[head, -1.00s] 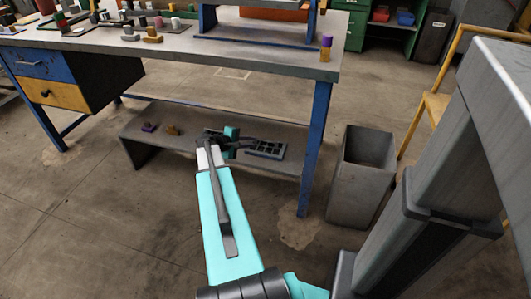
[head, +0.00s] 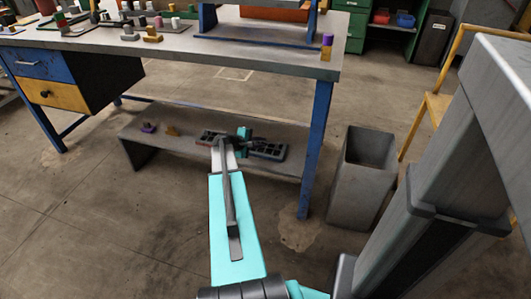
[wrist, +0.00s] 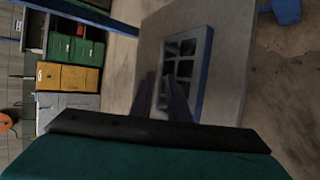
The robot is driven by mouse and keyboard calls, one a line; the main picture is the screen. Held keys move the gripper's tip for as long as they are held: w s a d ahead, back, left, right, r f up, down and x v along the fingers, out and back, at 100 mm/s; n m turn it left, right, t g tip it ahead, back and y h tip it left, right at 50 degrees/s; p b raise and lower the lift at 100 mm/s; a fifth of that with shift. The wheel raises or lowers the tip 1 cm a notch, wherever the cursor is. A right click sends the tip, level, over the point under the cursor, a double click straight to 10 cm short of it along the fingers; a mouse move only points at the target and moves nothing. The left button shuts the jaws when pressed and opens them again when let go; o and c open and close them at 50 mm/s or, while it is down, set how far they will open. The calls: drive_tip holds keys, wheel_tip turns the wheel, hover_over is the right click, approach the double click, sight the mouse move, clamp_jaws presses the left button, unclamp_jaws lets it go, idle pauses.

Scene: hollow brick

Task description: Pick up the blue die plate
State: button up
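A grey-blue die plate (wrist: 183,55) with several openings and a blue side lies on the lower shelf in the wrist view. My gripper's two dark fingers (wrist: 161,78) are in front of its near part, with a narrow gap between their tips. They look open and empty, and I cannot tell whether they touch the plate. In the head view, my gripper (head: 258,146) is over the shelf beside a dark slotted plate (head: 270,151), partly covering it.
The lower shelf (head: 190,152) also holds a purple piece (head: 149,127) and a brown piece (head: 172,131). The workbench top (head: 170,45) is above, with a blue leg (head: 315,150) at right. A grey bin (head: 360,175) stands beyond it.

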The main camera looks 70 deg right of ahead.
sight(267, 141)
drive_tip(key=shift+s+d+f, duration=0.1)
drive_tip(key=shift+d+f, duration=0.1)
drive_tip(key=shift+d, duration=0.05)
drive_tip(key=shift+d, duration=0.1)
drive_tip(key=shift+b+x, duration=0.85)
drive_tip(key=shift+x, duration=1.65)
clamp_jaws()
drive_tip(key=shift+d+r, duration=0.1)
drive_tip(key=shift+r, duration=0.05)
